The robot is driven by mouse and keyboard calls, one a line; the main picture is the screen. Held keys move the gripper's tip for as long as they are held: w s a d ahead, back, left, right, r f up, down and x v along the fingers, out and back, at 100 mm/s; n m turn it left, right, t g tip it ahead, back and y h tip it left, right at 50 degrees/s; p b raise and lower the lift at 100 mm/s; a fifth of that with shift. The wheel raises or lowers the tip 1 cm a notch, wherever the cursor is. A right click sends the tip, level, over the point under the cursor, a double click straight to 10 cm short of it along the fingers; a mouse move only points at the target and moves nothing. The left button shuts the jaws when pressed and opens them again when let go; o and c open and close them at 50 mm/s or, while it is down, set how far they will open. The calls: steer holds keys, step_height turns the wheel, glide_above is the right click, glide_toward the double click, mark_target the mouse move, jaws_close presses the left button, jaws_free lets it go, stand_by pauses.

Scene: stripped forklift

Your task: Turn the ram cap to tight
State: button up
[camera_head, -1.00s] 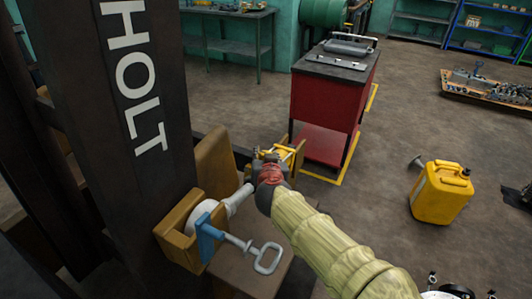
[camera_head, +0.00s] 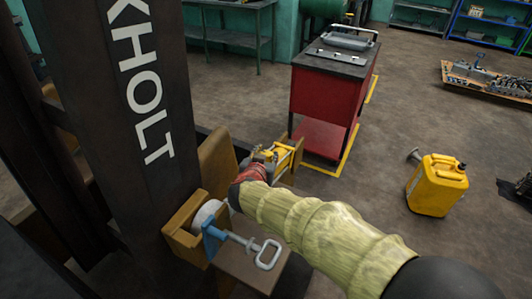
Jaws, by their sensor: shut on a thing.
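The ram lies between wooden blocks beside the dark mast. Its white near end (camera_head: 207,213) shows in the near block, next to a blue clamp (camera_head: 213,240) with a grey loop handle. My arm hides the middle of the ram. My gripper (camera_head: 264,158) is at the ram's far end, shut on the ram cap, which is mostly hidden behind its fingers and wrist. Yellow parts (camera_head: 287,153) show just beyond the fingers, by the far wooden block (camera_head: 292,170). How far the cap is turned cannot be seen.
The dark mast (camera_head: 130,90) with white letters stands close on the left. A red cabinet (camera_head: 326,100) stands behind the far block. A yellow jerrycan (camera_head: 437,186) stands on the floor at right. Open floor lies between them.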

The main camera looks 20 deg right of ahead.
mark_target(266, 153)
stand_by(0.4)
steer(key=o, duration=1.2)
step_height(266, 153, up, 10)
steer(key=shift+f, duration=0.1)
steer(key=shift+c, duration=0.2)
